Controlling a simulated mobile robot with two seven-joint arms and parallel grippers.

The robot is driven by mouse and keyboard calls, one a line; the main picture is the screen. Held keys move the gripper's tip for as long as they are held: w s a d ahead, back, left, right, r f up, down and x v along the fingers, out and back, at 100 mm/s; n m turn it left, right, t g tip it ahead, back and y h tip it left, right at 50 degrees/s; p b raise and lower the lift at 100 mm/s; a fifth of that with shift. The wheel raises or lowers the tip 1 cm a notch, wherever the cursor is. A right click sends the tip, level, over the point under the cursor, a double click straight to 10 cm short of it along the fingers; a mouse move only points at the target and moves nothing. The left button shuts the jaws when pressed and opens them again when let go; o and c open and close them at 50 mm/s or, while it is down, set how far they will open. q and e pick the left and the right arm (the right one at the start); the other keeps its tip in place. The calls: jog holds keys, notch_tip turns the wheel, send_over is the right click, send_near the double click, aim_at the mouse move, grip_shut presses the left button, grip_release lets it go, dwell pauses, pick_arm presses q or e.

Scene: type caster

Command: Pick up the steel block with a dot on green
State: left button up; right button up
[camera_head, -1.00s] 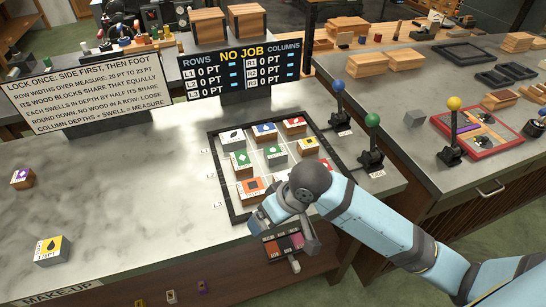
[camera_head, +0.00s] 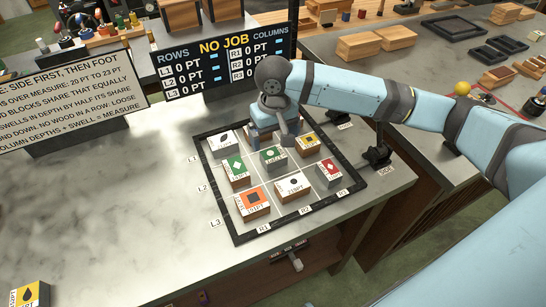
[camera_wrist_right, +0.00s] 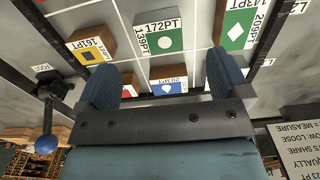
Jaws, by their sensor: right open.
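The steel block with a white dot on green (camera_head: 273,157) sits in the middle of the black-framed grid (camera_head: 217,202). It has grey sides. In the wrist view this block (camera_wrist_right: 160,37) lies just beyond the open fingers, marked 172PT. My right gripper (camera_head: 276,135) is over the back row, just behind the block, and apart from it. In the wrist view my right gripper (camera_wrist_right: 163,75) is open with nothing held. A blue-topped block (camera_wrist_right: 168,88) and part of a red-topped one show between and beneath its fingers. My left gripper is not in view.
Neighbours are a green diamond block (camera_head: 237,170), a white-topped block (camera_head: 293,187), a yellow-topped block (camera_head: 308,144) and a red diamond block (camera_head: 329,170). Levers stand right of the grid. The scoreboard (camera_head: 216,62) stands behind. The counter's left is mostly clear.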

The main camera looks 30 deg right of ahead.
aim_at(274, 154)
jog(key=f, duration=0.8)
jog(key=shift+w+d+f, duration=0.15)
jog(key=shift+w, duration=0.25)
jog(key=c, duration=1.1)
